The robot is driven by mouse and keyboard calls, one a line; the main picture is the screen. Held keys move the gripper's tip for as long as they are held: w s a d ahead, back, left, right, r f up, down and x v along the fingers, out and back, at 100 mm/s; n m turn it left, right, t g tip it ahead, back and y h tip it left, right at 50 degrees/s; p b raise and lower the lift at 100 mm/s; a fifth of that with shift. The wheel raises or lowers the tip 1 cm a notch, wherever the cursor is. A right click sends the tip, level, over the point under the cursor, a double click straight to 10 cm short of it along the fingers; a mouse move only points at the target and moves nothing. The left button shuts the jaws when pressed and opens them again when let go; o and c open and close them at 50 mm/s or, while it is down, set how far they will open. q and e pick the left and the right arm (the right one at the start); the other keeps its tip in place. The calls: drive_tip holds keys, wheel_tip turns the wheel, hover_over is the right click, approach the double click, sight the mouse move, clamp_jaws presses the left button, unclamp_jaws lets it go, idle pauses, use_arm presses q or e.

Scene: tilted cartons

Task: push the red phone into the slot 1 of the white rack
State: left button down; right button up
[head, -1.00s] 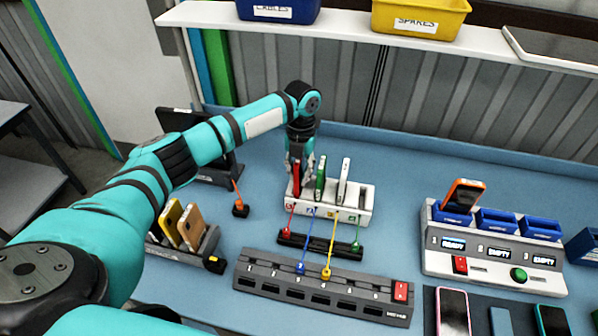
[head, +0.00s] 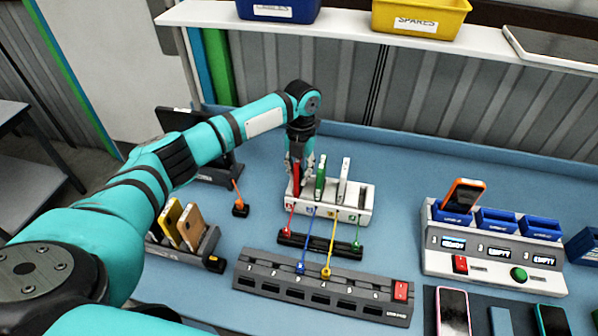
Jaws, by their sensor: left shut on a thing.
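The white rack (head: 331,214) stands in the middle of the blue table. The red phone (head: 297,181) is upright at the rack's left end, at the slot marked 1. My left gripper (head: 297,172) comes down from above and is shut on the red phone. The fingers hide part of the phone, and I cannot see how deep its lower edge sits. A green phone (head: 320,179) and a white phone (head: 343,182) stand upright in the rack to its right. The rack's right end shows a dark empty slot. My right gripper is not in view.
A dark rack with phones (head: 185,243) stands left. A white charging station (head: 494,244) with an orange phone stands right.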

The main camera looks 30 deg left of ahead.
use_arm(q)
drive_tip(key=shift+f, duration=0.45)
idle(0.5)
drive_tip(key=c, duration=0.8)
unclamp_jaws()
drive_tip(key=shift+r, duration=0.15)
drive_tip(key=shift+r+p, duration=3.05)
drive_tip(key=shift+r, duration=0.4)
drive_tip(key=shift+s+f, duration=0.1)
